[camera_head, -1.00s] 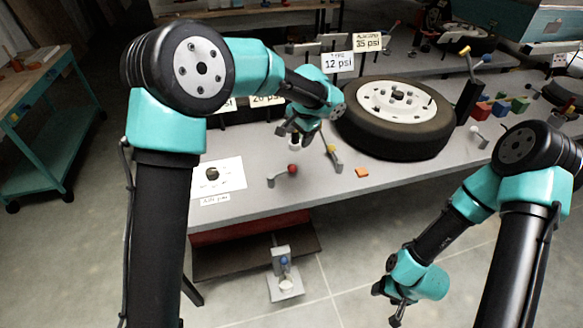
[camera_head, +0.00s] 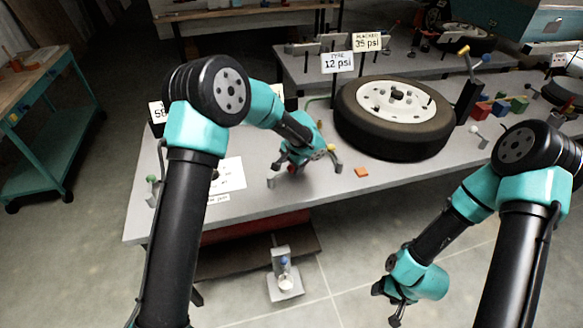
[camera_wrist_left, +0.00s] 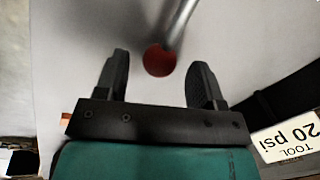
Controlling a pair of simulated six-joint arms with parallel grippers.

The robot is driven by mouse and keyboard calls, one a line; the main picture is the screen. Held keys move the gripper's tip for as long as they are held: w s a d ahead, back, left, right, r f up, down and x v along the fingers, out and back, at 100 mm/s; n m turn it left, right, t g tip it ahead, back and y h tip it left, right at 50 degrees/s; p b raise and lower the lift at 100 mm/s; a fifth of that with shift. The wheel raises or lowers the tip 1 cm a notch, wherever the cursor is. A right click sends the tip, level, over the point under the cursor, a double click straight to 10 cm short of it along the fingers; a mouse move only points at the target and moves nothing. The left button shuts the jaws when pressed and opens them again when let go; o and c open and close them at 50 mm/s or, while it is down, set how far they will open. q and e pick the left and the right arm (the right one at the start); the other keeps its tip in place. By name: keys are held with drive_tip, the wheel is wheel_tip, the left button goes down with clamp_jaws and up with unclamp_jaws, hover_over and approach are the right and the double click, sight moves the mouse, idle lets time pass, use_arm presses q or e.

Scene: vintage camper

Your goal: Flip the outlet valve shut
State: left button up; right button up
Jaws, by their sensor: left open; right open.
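A grey lever with a red ball knob stands on the bench; its grey post (camera_head: 271,182) shows in the head view, and the knob is largely hidden by my left gripper. In the left wrist view the red knob (camera_wrist_left: 158,62) and its grey rod (camera_wrist_left: 180,22) lie between the fingertips of my open left gripper (camera_wrist_left: 160,72); I cannot tell whether they touch. My left gripper (camera_head: 286,165) points down over this lever. A second lever with a yellow knob (camera_head: 331,148) stands just right. I cannot tell which lever is the outlet valve. My right gripper (camera_head: 389,303) is open and empty, off the bench front.
A wheel with a black tyre (camera_head: 352,125) lies behind, to the right. An orange block (camera_head: 361,172) lies near the front edge. A white sheet (camera_head: 230,177) and a green-knobbed piece (camera_head: 152,180) are at the left.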

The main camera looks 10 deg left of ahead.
use_arm(q)
drive_tip(key=shift+w+a+f, duration=0.15)
drive_tip(key=shift+f, duration=0.75)
clamp_jaws()
